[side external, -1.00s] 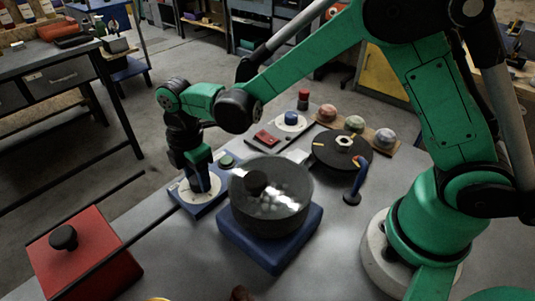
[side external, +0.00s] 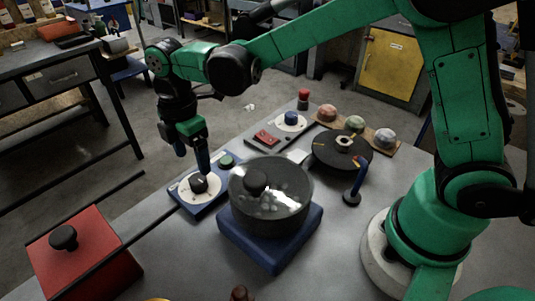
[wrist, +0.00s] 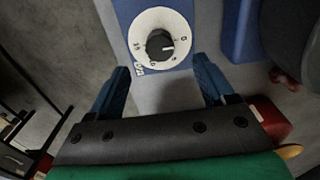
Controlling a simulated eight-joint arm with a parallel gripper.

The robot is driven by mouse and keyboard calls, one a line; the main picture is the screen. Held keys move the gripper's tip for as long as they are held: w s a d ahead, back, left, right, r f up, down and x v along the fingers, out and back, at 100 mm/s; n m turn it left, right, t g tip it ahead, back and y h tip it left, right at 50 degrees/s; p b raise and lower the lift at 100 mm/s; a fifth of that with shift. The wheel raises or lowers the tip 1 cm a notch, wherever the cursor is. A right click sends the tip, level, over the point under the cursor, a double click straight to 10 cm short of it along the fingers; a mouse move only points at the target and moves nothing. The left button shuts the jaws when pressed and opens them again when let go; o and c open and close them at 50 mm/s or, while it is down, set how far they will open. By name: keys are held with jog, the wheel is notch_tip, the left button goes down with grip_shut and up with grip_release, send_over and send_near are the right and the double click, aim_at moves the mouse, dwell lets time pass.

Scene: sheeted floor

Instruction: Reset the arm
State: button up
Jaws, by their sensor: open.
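My gripper (side external: 192,160) hangs above a blue panel (side external: 217,190) with a black knob (side external: 198,183) on a white dial (side external: 186,190). Its two blue fingers are spread apart with nothing between them. In the wrist view my gripper (wrist: 166,92) also shows open, with the knob (wrist: 160,45) just beyond the fingertips, clear of them. The knob's pale mark points right on the numbered dial.
A lidded dark pot (side external: 270,205) stands on a blue base (side external: 262,250), right of the panel. A red box (side external: 95,265) with a black handle is at front left. A black disc (side external: 335,155), a blue lever (side external: 358,180) and several domes (side external: 355,124) are behind right.

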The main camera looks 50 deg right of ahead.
jog(key=shift+r, duration=0.15)
jog(key=shift+s+d+r+m, duration=0.1)
jog(key=shift+d+r+m, duration=0.15)
jog(key=shift+m, duration=0.05)
jog(key=s+d+r+m+t, duration=0.2)
jog(key=s+d+m+t, duration=0.1)
jog(key=d+m, duration=0.3)
jog(key=s+d+r+m+t, duration=0.3)
jog(key=s+d+m, duration=0.3)
jog(key=m, duration=0.5)
jog(key=shift+s+m+t, duration=0.3)
jog(key=shift+t, duration=0.3)
